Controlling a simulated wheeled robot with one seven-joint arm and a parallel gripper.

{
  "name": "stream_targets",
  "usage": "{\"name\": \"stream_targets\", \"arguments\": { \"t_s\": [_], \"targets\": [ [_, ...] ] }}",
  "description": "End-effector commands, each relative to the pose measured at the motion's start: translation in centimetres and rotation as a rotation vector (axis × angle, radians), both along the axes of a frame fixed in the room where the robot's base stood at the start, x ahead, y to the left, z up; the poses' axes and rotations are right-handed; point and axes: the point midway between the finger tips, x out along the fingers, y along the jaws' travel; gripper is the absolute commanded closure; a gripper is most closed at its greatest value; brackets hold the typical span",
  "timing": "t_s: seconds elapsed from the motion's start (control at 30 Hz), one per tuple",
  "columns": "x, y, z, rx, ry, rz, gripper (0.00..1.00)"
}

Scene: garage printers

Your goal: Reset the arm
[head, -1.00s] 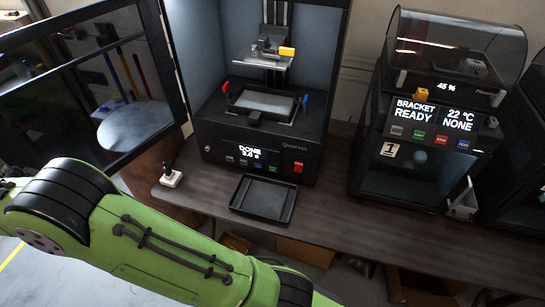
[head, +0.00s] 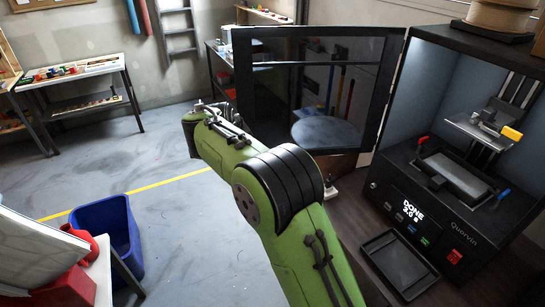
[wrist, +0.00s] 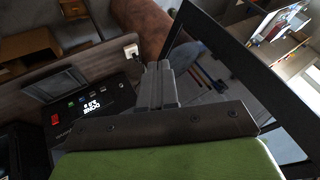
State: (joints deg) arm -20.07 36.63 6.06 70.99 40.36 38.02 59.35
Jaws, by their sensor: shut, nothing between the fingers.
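My green arm crosses the middle of the head view, folded at a black joint. In the wrist view my gripper (wrist: 158,68) is shut, its grey fingers together with nothing between them. The fingers are in front of the open printer door's dark frame and the brown round form behind. In the head view I cannot make out the fingers clearly at the arm's far end. The printer (head: 425,197) stands at the right with its door (head: 310,52) swung open to the left. Its screen reads DONE.
A black tray (head: 398,264) lies on the bench before the printer and also shows in the wrist view (wrist: 52,86). A small white block (wrist: 131,50) is by the door. A blue bin (head: 105,225) stands left on the floor. Open floor lies left of the arm.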

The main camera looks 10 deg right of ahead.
Motion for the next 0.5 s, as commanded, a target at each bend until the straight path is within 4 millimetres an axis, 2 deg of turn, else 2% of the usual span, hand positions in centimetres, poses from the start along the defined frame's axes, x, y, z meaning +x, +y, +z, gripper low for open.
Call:
{"name": "stream_targets", "arguments": {
  "t_s": [0.2, 0.37, 0.43, 0.5],
  "targets": [
    [-2.0, 1.8, 3.9, -0.003, 0.000, -0.004, 1.00],
    [-2.9, 2.7, 5.5, -0.003, 0.001, -0.005, 1.00],
    [-3.4, 2.3, 6.1, -0.010, 0.007, 0.010, 1.00],
    [-4.7, 0.7, 7.3, -0.030, 0.023, 0.060, 1.00]
  ]
}}
